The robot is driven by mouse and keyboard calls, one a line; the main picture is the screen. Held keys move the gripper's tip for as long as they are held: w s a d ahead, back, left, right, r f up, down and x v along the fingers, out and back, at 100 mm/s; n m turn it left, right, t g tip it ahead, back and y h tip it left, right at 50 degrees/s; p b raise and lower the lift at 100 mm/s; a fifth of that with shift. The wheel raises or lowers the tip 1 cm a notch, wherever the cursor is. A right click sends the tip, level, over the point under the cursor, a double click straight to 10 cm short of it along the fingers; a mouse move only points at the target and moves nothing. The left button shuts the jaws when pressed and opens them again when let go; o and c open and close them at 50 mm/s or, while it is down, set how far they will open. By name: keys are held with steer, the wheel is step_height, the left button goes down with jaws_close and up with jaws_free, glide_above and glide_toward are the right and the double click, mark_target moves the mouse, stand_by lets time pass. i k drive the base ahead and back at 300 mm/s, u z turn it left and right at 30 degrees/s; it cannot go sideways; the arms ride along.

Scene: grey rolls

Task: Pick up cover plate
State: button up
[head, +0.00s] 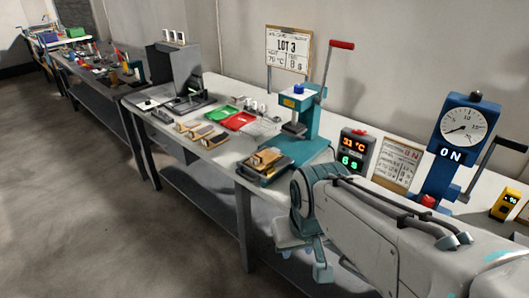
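My arm reaches in from the lower right, and my gripper (304,258) hangs by the front edge of the bench. It is small and partly hidden by my wrist, so its opening is unclear. No part stands out surely as the cover plate. Small tan and dark flat pieces (207,136) lie in a row on the bench, left of the teal lever press (297,122). A tan piece (268,158) sits on a dark fixture in front of the press, above and left of my gripper and apart from it.
A green tray (221,114) and a red tray (238,121) lie behind the flat pieces. A display box (355,151) and a blue dial press (452,150) stand right of the teal press. A dark box (172,70) stands farther left. The floor at left is clear.

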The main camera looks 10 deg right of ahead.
mark_target(266, 156)
steer(key=z, duration=0.2)
steer(key=i, duration=0.85)
steer(key=u, duration=0.35)
steer(key=k, duration=0.5)
steer(key=u, duration=1.25)
steer(key=i, duration=0.45)
steer(key=z, duration=1.85)
steer(key=k, duration=0.25)
steer(key=u, duration=0.15)
